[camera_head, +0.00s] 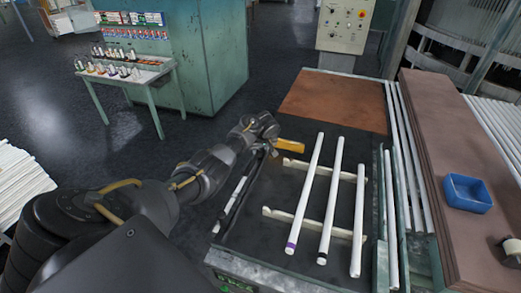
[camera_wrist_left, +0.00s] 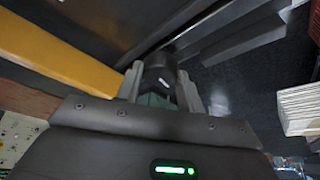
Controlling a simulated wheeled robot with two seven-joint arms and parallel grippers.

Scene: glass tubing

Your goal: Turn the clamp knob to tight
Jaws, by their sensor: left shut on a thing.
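My left gripper (camera_head: 266,143) reaches in from the left to the left edge of the dark bench, beside a yellow bar (camera_head: 290,146). In the left wrist view its two grey fingers (camera_wrist_left: 161,90) are closed around a dark, rounded knob (camera_wrist_left: 163,66) with a small white mark on it. The knob is mostly hidden by the gripper in the head view. The yellow bar (camera_wrist_left: 62,55) runs close to the fingers on the left of the wrist view. I cannot tell from these frames how far the knob is turned. My right gripper does not show.
Several white glass tubes (camera_head: 330,205) lie across pale supports (camera_head: 285,216) on the bench, right of my left gripper. A blue tray (camera_head: 468,192) sits on the brown board (camera_head: 432,130) at right. A control box (camera_head: 344,25) stands at the back.

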